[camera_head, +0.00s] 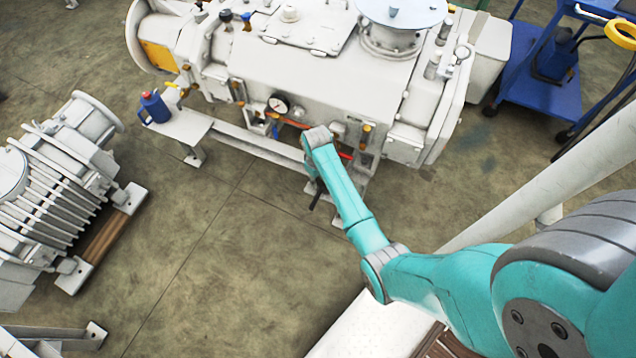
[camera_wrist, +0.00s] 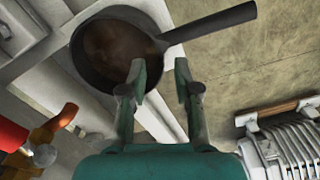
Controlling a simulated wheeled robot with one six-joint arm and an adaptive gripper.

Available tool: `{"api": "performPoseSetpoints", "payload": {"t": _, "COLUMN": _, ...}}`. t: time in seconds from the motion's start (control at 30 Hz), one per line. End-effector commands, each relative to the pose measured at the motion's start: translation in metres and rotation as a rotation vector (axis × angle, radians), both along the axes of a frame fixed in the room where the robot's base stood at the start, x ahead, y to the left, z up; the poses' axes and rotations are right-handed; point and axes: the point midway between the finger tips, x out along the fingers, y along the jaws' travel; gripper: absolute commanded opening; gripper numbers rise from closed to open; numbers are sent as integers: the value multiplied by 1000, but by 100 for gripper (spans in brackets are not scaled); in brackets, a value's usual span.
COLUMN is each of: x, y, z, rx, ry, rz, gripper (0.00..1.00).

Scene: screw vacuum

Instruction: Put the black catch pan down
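The black catch pan (camera_wrist: 212,24) is round, with a straight handle pointing to the upper right in the wrist view. Brownish liquid or residue shows inside it. It lies over the white base frame of the vacuum pump; whether it rests there I cannot tell. My gripper (camera_wrist: 160,75) is open, with a clear gap between its two fingers. The left fingertip overlaps the pan's rim in the picture, and the handle lies beyond the tips. Nothing is between the fingers. In the head view the wrist hides the pan, apart from a dark rod below it that may be its handle.
The large white vacuum pump (camera_head: 330,80) stands in front of my arm. A brass valve with a red handle (camera_wrist: 12,135) is close to my gripper. A blue jug (camera_head: 155,107) stands on a white ledge. A finned machine (camera_head: 60,180) is at left. Floor between is clear.

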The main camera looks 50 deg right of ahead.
Motion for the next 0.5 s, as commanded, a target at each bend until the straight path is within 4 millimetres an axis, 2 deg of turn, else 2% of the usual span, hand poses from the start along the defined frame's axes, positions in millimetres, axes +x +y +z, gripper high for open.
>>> {"api": "performPoseSetpoints", "payload": {"t": 0.1, "x": 1, "y": 0, "z": 26, "rx": -1, "ry": -4, "rz": 0, "gripper": 31}}
{"api": "performPoseSetpoints", "payload": {"t": 0.23, "x": 1, "y": 1, "z": 50, "rx": -1, "ry": -3, "rz": 0, "gripper": 31}}
{"api": "performPoseSetpoints", "payload": {"t": 0.5, "x": 0, "y": 1, "z": 76, "rx": 0, "ry": -1, "rz": 0, "gripper": 31}}
